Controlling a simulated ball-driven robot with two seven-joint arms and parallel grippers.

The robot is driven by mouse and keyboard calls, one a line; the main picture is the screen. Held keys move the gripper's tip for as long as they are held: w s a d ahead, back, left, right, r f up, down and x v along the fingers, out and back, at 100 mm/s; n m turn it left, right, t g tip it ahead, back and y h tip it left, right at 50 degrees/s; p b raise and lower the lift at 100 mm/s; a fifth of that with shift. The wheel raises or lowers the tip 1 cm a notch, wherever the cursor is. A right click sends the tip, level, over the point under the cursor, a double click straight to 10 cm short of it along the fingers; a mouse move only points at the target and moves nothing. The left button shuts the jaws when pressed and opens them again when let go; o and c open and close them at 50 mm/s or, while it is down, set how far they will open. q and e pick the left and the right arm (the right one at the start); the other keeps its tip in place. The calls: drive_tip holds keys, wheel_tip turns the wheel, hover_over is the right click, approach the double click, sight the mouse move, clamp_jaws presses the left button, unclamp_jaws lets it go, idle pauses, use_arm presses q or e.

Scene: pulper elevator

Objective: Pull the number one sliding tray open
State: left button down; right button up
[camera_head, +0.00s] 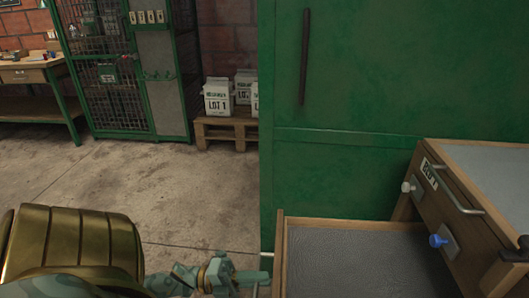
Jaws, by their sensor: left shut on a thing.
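The sliding tray (360,243), with a wooden rim and a grey lined floor, lies low at the bottom right. It extends out to the left from the wooden cabinet (463,213); its near part is cut off by the picture's edge. I see no number on it. My left gripper (250,279) is at the tray's left outer side, shut on the pale tray handle (264,255), which it partly hides. The tray looks empty. My right gripper is not in view.
A tall green cabinet (345,150) with a dark vertical handle stands right behind the tray. The wooden cabinet bears a blue knob (438,240), a white knob (406,187) and a metal bar. Concrete floor (170,190) is clear at left, before a mesh locker (115,85) and a pallet (225,130).

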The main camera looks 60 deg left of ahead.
use_arm(q)
drive_tip(key=shift+f, duration=0.1)
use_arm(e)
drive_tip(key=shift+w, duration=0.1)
use_arm(q)
drive_tip(key=c, duration=1.6)
unclamp_jaws()
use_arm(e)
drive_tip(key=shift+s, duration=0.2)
